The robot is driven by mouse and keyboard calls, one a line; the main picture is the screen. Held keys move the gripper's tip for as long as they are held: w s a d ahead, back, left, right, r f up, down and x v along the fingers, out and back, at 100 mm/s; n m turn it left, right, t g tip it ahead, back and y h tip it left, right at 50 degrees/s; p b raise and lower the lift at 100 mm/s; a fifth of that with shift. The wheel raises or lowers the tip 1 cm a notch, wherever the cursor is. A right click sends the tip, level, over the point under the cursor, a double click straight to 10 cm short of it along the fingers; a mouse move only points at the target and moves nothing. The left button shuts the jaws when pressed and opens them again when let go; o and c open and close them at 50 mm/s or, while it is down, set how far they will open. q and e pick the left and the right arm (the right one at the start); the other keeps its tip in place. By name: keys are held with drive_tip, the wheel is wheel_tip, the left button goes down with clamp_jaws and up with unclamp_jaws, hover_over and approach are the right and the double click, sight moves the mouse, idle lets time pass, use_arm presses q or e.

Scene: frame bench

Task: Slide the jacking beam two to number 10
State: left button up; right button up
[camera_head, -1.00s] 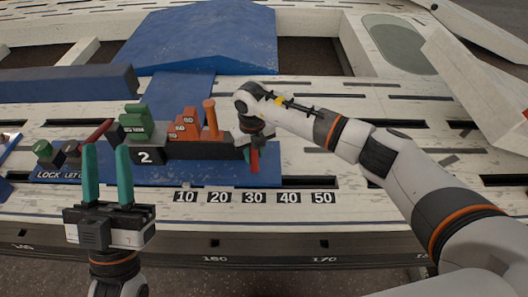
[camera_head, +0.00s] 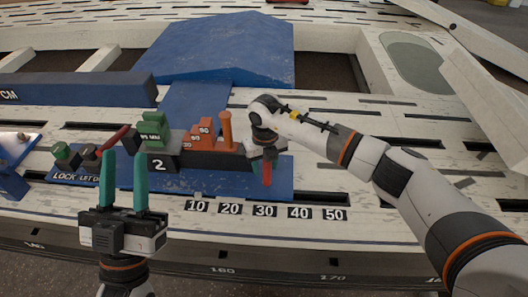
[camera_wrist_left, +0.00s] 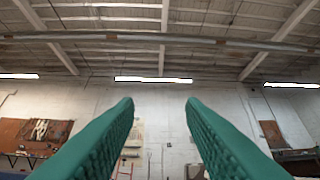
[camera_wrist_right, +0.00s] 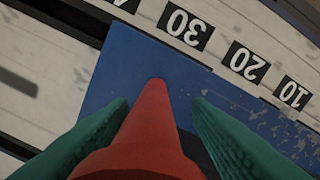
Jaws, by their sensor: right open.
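Jacking beam two (camera_head: 201,163) is a dark block marked 2, lying on a blue plate in the head view. It carries a green block, orange steps and an upright orange post. The number 10 label (camera_head: 196,206) is at the left of a row on the white bed; it also shows in the right wrist view (camera_wrist_right: 292,94). My right gripper (camera_head: 265,160) is at the beam's right end, its fingers either side of a red handle (camera_wrist_right: 148,125), with gaps visible. The handle's tip stands above the 30. My left gripper (camera_head: 124,157) is open and empty, fingers up.
Labels 20 to 50 run right of the 10. A LOCK block with green and red parts (camera_head: 62,157) sits left of the beam. A long blue beam (camera_head: 75,88) and a large blue raised plate (camera_head: 225,52) lie behind. The bed's front strip is clear.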

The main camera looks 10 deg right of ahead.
wheel_tip(320, 180, up, 5)
drive_tip(key=shift+r+p, duration=0.2)
drive_tip(key=shift+p, duration=0.7)
wheel_tip(320, 180, up, 6)
drive_tip(key=shift+f+p, duration=0.15)
drive_tip(key=shift+p, duration=0.6)
drive_tip(key=shift+r, duration=0.3)
use_arm(q)
drive_tip(key=w+f+g+y, duration=0.3)
drive_tip(key=w+f+g, duration=0.1)
drive_tip(key=f+g, duration=0.5)
wheel_tip(320, 180, down, 3)
drive_tip(key=shift+w+a+r+y, duration=0.15)
drive_tip(key=shift+w+a+y, duration=0.1)
drive_tip(key=shift+a+y, duration=0.05)
